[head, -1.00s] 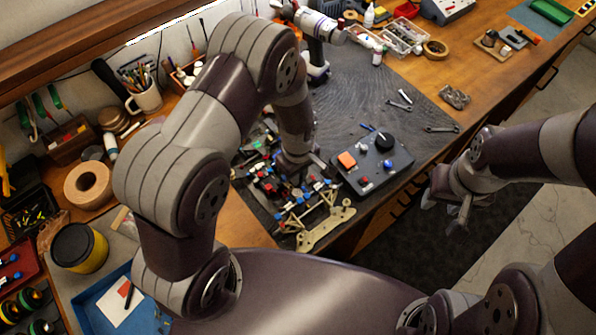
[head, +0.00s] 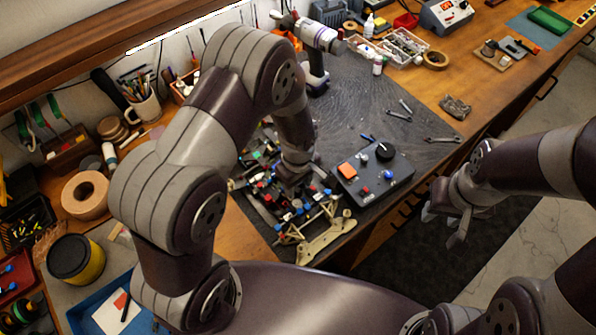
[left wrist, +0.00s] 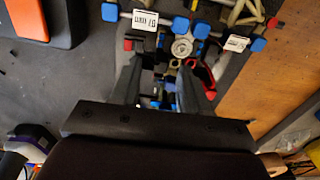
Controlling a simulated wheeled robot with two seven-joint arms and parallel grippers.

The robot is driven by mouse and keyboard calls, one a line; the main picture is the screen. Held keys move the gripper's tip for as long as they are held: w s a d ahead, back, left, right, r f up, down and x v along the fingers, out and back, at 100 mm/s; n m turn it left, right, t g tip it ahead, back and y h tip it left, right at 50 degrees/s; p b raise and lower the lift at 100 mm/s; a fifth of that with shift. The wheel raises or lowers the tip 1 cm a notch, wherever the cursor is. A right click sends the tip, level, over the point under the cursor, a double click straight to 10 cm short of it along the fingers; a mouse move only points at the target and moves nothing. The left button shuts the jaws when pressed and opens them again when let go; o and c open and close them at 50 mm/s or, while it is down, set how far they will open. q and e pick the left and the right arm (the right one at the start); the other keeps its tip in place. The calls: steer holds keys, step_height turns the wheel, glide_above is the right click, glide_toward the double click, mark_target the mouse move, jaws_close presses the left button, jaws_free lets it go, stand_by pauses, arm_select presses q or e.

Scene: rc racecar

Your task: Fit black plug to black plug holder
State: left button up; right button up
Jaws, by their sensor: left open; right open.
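The racecar chassis (head: 322,238) lies on the dark mat, with red, blue and white parts and a tan end frame. My left gripper (head: 293,192) points down low over it in the head view, its fingertips largely hidden by the wrist. In the left wrist view my left gripper (left wrist: 165,85) is open, its two fingers apart above the chassis parts. A round white-faced part (left wrist: 181,47) and blue-ended rods (left wrist: 200,30) show near the fingers. I cannot single out the black plug or its holder among these parts. My right gripper (head: 446,226) is open and empty, off the table's front edge.
A grey control box (head: 373,172) with an orange button and black knob sits right of the chassis. A yellow-black tin (head: 76,259) stands at left. The mat behind the control box has free room.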

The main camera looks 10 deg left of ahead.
mark_target(297, 191)
arm_select(q)
step_height(297, 191, up, 11)
steer(key=b, duration=0.1)
steer(key=shift+r+b, duration=0.15)
steer(key=shift+b, duration=0.2)
stand_by(0.5)
steer(key=s+a+r+m+t+b, duration=0.1)
steer(key=s+a+r+m, duration=0.1)
steer(key=s+a+m, duration=0.5)
steer(key=s+m, duration=0.1)
steer(key=m, duration=0.2)
steer(key=shift+s+a+m, duration=0.15)
steer(key=shift+s+m, duration=0.15)
steer(key=shift+s, duration=0.15)
